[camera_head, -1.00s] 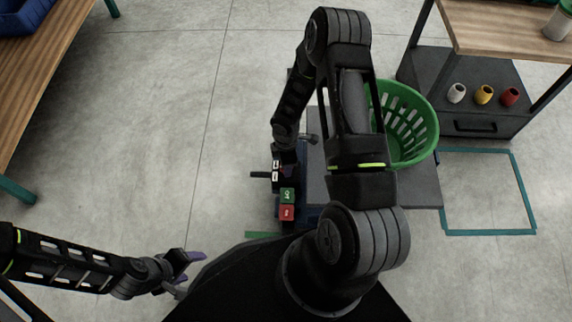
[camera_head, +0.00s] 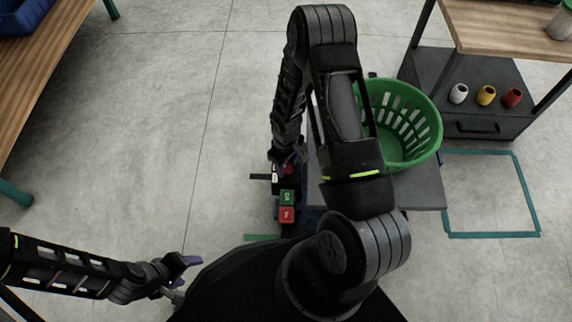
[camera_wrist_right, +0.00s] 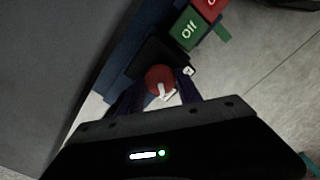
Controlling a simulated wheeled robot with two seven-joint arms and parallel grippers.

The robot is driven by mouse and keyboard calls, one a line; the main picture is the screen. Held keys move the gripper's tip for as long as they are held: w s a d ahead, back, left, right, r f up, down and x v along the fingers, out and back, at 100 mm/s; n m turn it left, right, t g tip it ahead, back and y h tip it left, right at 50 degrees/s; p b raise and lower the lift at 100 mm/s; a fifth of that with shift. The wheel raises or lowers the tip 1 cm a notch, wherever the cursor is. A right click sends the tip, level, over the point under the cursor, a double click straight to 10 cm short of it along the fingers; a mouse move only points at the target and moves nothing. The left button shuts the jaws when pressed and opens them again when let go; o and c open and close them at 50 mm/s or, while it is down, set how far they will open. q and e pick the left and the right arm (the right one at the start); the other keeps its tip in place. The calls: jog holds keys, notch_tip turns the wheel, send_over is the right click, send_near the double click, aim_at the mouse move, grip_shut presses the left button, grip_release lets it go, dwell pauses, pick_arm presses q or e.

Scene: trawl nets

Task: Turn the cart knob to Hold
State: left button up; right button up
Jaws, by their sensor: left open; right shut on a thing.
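The cart's control panel (camera_head: 270,210) is dark blue and sits on the left side of the cart, partly covered by my right arm. The red round knob (camera_wrist_right: 159,77) carries a white pointer mark. In the head view the knob (camera_head: 288,169) shows small, beside my right gripper. My right gripper (camera_wrist_right: 160,88) is shut on the knob, with one dark finger on either side. A small white label shows near the right finger; its word is too small to read. My left gripper (camera_head: 182,279) is open and empty at the lower left, away from the cart.
A green button (camera_head: 287,196) and a red button (camera_head: 287,214) sit near the knob. A green basket (camera_head: 425,125) stands on the grey cart top (camera_head: 425,187). A shelf unit (camera_head: 480,126) stands at right; a wooden table (camera_head: 45,70) is at left. Floor between is clear.

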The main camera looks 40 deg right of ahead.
aim_at(286, 167)
jog(key=shift+m, duration=0.6)
jog(key=o, duration=1.4)
jog(key=shift+c, duration=0.2)
notch_tip(286, 167, up, 8)
jog(key=p, duration=0.2)
jog(key=shift+f+p, duration=0.1)
jog(key=shift+p, duration=0.25)
